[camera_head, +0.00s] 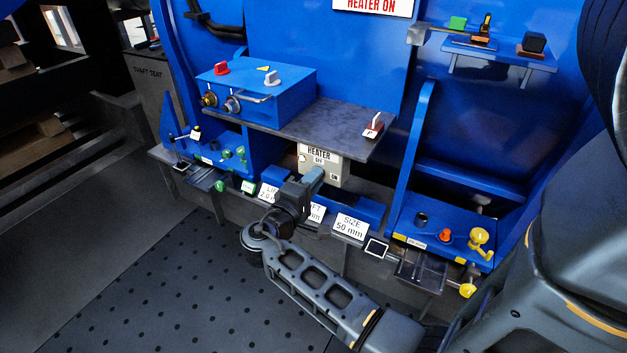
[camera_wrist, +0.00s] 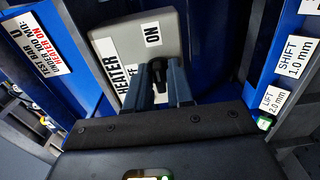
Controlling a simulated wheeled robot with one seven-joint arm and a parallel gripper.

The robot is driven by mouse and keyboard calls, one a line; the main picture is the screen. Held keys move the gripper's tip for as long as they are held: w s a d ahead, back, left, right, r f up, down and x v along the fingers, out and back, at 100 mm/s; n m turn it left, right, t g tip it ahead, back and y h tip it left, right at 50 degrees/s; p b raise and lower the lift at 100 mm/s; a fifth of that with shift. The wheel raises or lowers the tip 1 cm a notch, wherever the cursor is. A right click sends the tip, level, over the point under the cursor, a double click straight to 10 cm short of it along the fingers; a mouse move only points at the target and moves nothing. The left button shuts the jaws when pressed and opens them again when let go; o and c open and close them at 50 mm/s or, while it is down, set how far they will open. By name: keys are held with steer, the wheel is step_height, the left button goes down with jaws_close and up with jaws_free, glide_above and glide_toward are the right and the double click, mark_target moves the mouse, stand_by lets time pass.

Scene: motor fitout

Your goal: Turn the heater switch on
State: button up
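The heater switch is a light grey box (camera_head: 333,172) under the edge of the grey shelf, marked HEATER, OFF and ON. In the wrist view its face (camera_wrist: 112,44) fills the upper middle, with the ON label (camera_wrist: 152,34) toward the top and the OFF label partly covered by a finger. A black switch lever (camera_wrist: 159,72) stands out from the face. My gripper (camera_wrist: 163,75) is at the box, with one finger on each side of the lever and little gap visible; it looks shut on it. In the head view my gripper (camera_head: 312,180) hides the box's lower left part.
A HEATER ON sign (camera_head: 372,5) hangs above. The grey shelf (camera_head: 325,122) overhangs the switch and carries a blue box (camera_head: 285,98) and a small red-based switch (camera_head: 373,128). Blue walls flank my gripper closely.

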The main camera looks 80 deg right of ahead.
steer(key=shift+o, duration=1.2)
steer(key=v, duration=0.7)
steer(key=shift+a, duration=0.4)
steer(key=shift+w, duration=0.1)
